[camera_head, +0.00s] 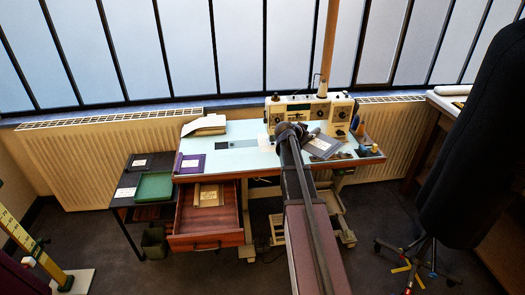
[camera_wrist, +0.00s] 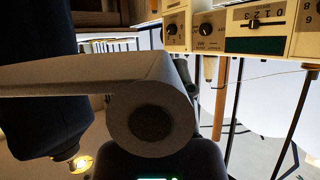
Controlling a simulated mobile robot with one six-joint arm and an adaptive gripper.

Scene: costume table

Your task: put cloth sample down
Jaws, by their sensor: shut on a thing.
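My gripper (camera_head: 292,131) is over the pale blue tabletop, in front of the sewing machine (camera_head: 312,108). It is shut on a grey thing that I take to be the cloth sample (camera_wrist: 150,118). In the wrist view it shows as a round, roll-like end with a dark hollow and a flat part running left. A slate-coloured piece with a white label (camera_head: 322,147) shows just right of the gripper; I cannot tell whether it is the held sample or lies on the table. My arm hides part of the tabletop.
A purple labelled sample (camera_head: 190,163) lies at the table's left end, near a beige bundle (camera_head: 205,124). The drawer (camera_head: 207,228) is open with a pale labelled piece inside. A green tray (camera_head: 154,186) sits on the black side table. Small items (camera_head: 368,147) crowd the right end.

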